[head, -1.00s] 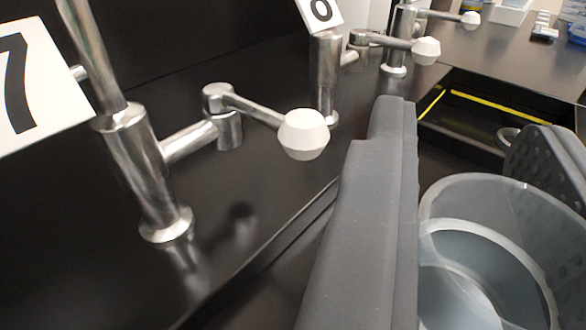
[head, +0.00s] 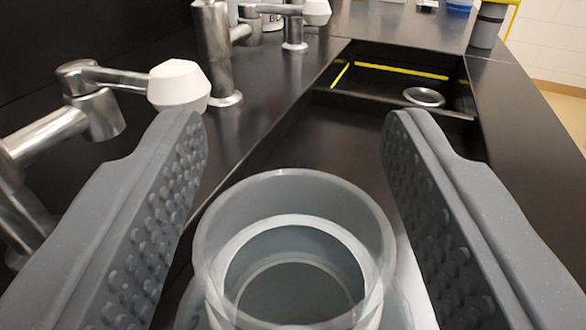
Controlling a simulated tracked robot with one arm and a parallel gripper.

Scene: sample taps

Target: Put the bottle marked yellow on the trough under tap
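A clear, round, open-topped vessel (head: 296,192), seen from above, stands between my fingers at the bottom middle. No yellow mark shows on it, and its lower part is hidden. My gripper (head: 293,125) has its two grey, knobbed fingers spread wide, one on each side of the vessel. Narrow gaps seem to show beside it. The dark trough (head: 345,130) runs away ahead, below the counter edge. A tap with a white knob (head: 179,85) is at the left; another metal tap (head: 215,50) stands behind it. No number sign shows now.
Yellow strips (head: 400,71) edge the far recess of the trough, where a metal ring (head: 424,97) sits. A grey and black container (head: 488,24) stands at the back right. A black counter (head: 520,130) borders the right side.

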